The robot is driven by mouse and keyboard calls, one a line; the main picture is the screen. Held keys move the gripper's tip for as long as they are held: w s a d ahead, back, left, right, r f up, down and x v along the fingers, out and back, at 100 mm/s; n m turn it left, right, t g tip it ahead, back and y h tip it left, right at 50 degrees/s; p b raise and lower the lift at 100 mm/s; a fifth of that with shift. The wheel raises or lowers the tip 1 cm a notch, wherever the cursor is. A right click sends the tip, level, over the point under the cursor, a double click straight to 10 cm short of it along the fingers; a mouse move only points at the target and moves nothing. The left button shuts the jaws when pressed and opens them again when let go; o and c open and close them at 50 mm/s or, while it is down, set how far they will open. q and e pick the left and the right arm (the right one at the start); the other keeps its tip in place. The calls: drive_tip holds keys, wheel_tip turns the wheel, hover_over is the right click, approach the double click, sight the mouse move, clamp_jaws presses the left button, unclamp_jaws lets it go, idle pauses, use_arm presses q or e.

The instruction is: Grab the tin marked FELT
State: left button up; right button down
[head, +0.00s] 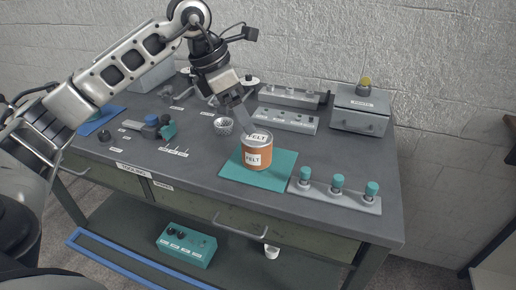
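The tin marked FELT (258,160) is an orange-brown can with a grey top and white FELT labels on its top and side. It stands upright on a teal mat (232,172) near the front of the grey workbench. My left gripper (244,120) comes down from above, with its fingers at the tin's upper left rim. My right gripper is not in view.
Right of the mat is a grey rack (335,194) with teal-topped spindles. Grey blocks (286,120) and a drawer box (360,110) stand behind. A teal box (187,245) is on the lower shelf.

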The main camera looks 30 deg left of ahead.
sight(254, 136)
use_arm(q)
drive_tip(key=x, duration=0.6)
drive_tip(key=shift+d, duration=0.1)
drive_tip(key=x, duration=0.5)
drive_tip(key=shift+s+d+f+p, duration=0.1)
drive_tip(key=shift+s+d+p, duration=0.05)
drive_tip(key=shift+d+p, duration=0.15)
drive_tip(key=c, duration=1.3)
